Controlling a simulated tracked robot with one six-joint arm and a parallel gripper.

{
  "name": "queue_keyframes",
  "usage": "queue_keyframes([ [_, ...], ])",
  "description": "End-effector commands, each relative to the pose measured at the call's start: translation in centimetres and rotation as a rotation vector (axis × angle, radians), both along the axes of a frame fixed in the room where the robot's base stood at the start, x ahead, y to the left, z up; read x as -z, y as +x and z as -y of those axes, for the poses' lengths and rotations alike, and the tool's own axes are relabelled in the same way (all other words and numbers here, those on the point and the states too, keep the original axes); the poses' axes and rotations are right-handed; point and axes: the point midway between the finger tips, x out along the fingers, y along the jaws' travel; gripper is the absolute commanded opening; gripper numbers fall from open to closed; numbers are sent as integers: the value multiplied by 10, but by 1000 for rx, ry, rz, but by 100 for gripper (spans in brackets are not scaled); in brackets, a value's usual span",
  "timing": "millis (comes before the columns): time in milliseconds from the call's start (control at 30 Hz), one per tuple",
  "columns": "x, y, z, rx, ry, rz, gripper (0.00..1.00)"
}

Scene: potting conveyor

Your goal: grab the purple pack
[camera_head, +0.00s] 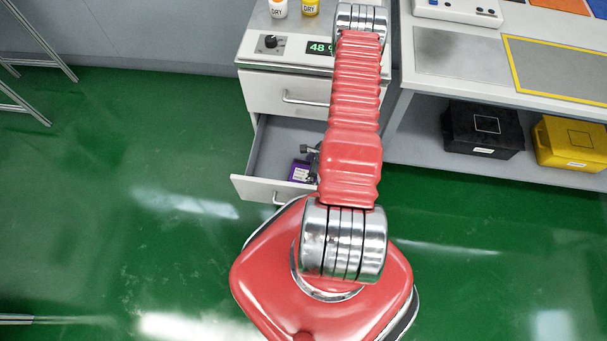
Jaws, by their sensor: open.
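The purple pack (298,172) is a small dark purple box with a pale label. It lies in the open lower drawer (259,188), near the drawer's front. My gripper (311,164) is at the pack's right side, low over the drawer, with dark fingertips showing past the left edge of my red arm. It is open. Most of the gripper and the right part of the pack are hidden behind the arm, so I cannot tell whether they touch.
The drawer cabinet (270,93) carries a green display (320,48), a black knob (270,42) and two bottles marked DRY. To the right, a bench shelf holds a black bin (482,130) and a yellow bin (572,143).

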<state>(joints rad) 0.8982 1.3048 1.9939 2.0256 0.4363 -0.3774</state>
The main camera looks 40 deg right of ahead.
Motion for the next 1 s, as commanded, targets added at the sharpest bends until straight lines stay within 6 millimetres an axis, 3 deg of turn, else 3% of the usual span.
queue_keyframes([
  [233,0,0,0,0,0,0,99],
  [833,0,0,0,0,1,0,56],
  [1000,0,0,0,-1,0,0,56],
])
